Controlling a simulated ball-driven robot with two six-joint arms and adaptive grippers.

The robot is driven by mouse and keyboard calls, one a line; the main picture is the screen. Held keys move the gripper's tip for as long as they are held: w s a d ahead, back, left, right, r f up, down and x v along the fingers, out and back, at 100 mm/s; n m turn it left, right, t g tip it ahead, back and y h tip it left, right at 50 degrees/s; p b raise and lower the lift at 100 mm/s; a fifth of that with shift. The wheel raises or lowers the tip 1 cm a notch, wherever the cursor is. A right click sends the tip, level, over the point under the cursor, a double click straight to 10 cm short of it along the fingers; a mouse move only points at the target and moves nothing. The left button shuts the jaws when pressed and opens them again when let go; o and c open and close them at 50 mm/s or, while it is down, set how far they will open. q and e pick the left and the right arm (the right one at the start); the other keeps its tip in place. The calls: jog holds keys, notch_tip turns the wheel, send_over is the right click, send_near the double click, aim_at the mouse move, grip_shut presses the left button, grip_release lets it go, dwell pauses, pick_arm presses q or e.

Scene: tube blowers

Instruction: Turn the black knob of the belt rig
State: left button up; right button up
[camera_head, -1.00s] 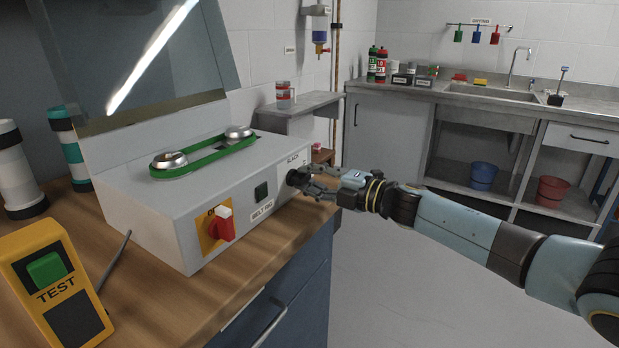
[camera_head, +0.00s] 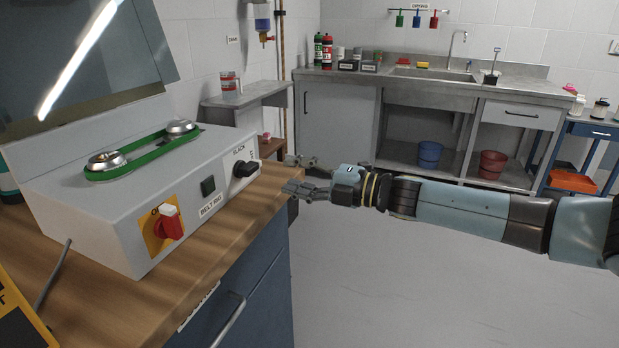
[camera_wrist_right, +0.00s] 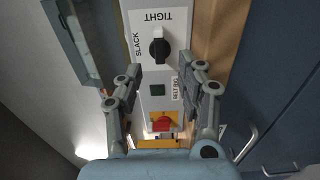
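The black knob (camera_head: 245,168) sits at the right end of the front of the grey belt rig (camera_head: 95,215), below the SLACK label. In the right wrist view the knob (camera_wrist_right: 160,50) lies ahead, between the lines of the two fingers. Its white-marked end points toward the word TIGHT. My right gripper (camera_head: 290,175) is open and empty, to the right of the knob and clear of it, by the bench's end. In the wrist view its fingers (camera_wrist_right: 164,74) are spread wide. My left gripper is not in view.
The rig carries a green belt (camera_head: 140,158) on top, a red switch (camera_head: 169,222) and a dark green button (camera_head: 208,186). It stands on a wooden bench (camera_head: 215,245). Open floor lies right of the bench, before a sink counter (camera_head: 405,75).

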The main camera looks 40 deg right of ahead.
jog(key=shift+v, duration=1.7)
jog(key=s+a+f+m+g+h, duration=0.15)
jog(key=s+f+m+h, duration=0.4)
jog(key=f, duration=0.95)
jog(key=s+f+m+g+h, duration=0.25)
jog(key=s+f+m, duration=0.5)
jog(key=f, duration=0.75)
jog(key=s+a+f+m+g, duration=0.3)
jog(key=s+f, duration=0.3)
jog(key=s, duration=0.4)
jog(key=s+a+f+m+g, duration=0.3)
jog(key=s+f+g, duration=0.2)
jog(key=s, duration=0.6)
jog(key=s+a+f+m+g, duration=0.3)
jog(key=s+f, duration=0.4)
jog(key=s, duration=0.4)
jog(key=shift+a+f+g, duration=0.25)
jog(key=shift+a+g, duration=0.15)
jog(key=shift+a, duration=0.2)
jog(key=shift+c, duration=0.4)
